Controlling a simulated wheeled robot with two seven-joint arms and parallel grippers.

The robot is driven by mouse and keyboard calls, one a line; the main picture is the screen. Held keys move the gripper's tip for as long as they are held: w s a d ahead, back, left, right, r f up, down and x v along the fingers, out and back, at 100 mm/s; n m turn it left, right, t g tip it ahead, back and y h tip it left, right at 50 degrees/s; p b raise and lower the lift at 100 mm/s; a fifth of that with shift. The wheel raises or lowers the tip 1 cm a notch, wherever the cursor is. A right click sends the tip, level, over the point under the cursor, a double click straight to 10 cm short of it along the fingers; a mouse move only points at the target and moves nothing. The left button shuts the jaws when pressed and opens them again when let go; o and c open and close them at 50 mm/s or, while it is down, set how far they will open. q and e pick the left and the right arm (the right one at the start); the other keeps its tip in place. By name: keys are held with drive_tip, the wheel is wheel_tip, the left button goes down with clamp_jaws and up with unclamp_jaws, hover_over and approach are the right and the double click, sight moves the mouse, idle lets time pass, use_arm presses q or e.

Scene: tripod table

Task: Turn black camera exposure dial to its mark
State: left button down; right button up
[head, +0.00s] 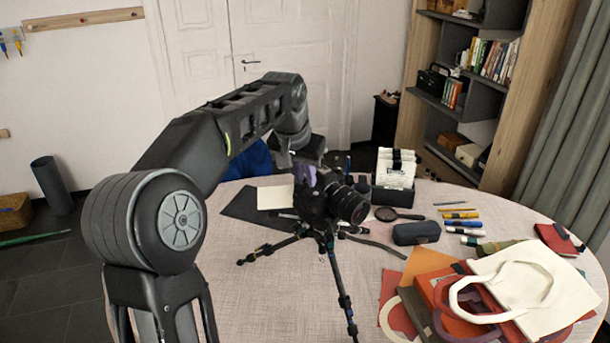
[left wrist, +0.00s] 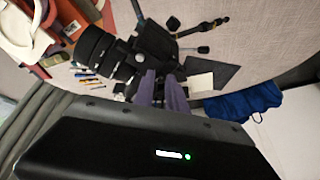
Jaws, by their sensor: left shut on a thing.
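The black camera (head: 345,203) stands on a black tripod (head: 332,262) on the round table, its lens facing right in the head view. My left gripper (head: 305,176) reaches down to the camera's top from behind it. In the left wrist view the camera (left wrist: 122,55) lies beyond the purple-grey fingers of my left gripper (left wrist: 162,76). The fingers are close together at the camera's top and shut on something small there. The exposure dial and its mark are hidden by the fingers or too small to make out. My right gripper is not in view.
On the table (head: 240,290), a magnifying glass (head: 388,214), a dark case (head: 416,233), several markers (head: 462,223) and a black box of packets (head: 394,185) lie to the right. Tote bags (head: 520,290) fill the front right. The table's left front is clear.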

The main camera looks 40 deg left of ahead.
use_arm(q)
drive_tip(key=shift+n, duration=0.3)
drive_tip(key=n+y, duration=0.1)
drive_tip(key=n, duration=0.2)
drive_tip(key=shift+w+d, duration=0.1)
drive_tip(key=shift+d, duration=0.1)
drive_tip(key=n, duration=0.2)
drive_tip(key=n+g+y, duration=0.1)
drive_tip(key=n, duration=0.1)
drive_tip(key=shift+w+d+y, duration=0.1)
drive_tip(key=shift+y, duration=0.2)
drive_tip(key=shift+g, duration=0.3)
drive_tip(key=c, duration=1.3)
unclamp_jaws()
drive_tip(key=shift+c, duration=0.2)
